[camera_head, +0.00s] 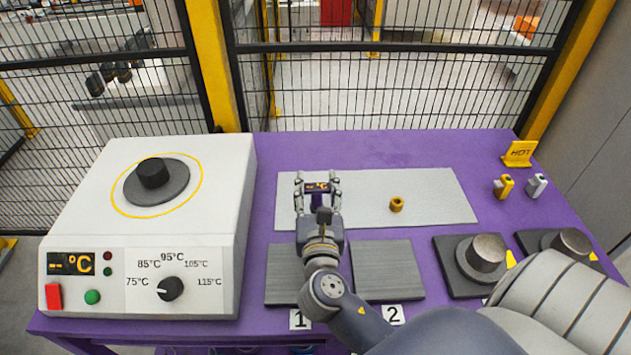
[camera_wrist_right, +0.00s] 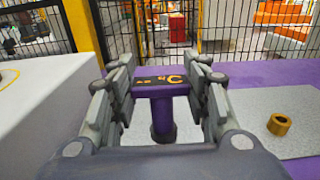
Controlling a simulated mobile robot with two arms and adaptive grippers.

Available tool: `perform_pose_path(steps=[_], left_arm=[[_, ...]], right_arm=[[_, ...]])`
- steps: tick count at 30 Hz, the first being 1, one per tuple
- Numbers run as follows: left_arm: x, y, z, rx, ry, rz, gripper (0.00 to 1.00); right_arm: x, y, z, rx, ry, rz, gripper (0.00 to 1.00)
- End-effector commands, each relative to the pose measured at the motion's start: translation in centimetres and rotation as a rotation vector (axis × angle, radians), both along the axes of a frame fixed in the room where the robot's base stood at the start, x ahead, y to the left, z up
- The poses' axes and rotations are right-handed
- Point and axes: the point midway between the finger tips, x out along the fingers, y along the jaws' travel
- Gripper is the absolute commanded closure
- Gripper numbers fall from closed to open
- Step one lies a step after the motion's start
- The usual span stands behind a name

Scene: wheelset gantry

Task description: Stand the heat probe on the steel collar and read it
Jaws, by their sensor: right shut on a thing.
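The heat probe (camera_head: 317,187) is a small purple T-shaped tool with a dark display showing orange dashes and °C. My right gripper (camera_head: 317,180) is shut on its head, one finger at each side. In the right wrist view the probe (camera_wrist_right: 163,118) is upright, its dark foot pointing down. I cannot tell whether the foot touches the pale mat (camera_head: 437,195). Two grey metal cylinders, a nearer one (camera_head: 487,253) and a farther one (camera_head: 572,242), sit on dark bases at the right. I cannot tell which part is the steel collar. My left gripper is out of view.
A white heater (camera_head: 205,225) with a dark round plate stands at the left. A brass ring (camera_head: 396,204) lies on the mat. Grey plates 1 (camera_head: 283,272) and 2 (camera_head: 388,270) look empty. A yellow HOT sign (camera_head: 519,153) stands at the back right. A mesh fence is behind.

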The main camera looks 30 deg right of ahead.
Motion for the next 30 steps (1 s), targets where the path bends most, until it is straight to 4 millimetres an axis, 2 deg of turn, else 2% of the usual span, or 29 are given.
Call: perform_pose_path(steps=[3, 9, 18, 30], left_arm=[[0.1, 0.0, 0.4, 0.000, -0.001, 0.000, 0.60], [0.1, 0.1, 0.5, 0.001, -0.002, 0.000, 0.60], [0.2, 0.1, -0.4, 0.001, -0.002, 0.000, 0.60], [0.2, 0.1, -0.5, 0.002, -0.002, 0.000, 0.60]], right_arm=[[2.4, -1.7, 0.0, -0.003, -0.003, -0.001, 0.85], [4.2, -2.9, -0.5, -0.001, -0.001, 0.000, 0.85], [4.3, -2.9, -4.0, -0.001, 0.003, 0.000, 0.85], [4.3, -2.9, -4.4, 0.000, 0.001, 0.001, 0.85]])
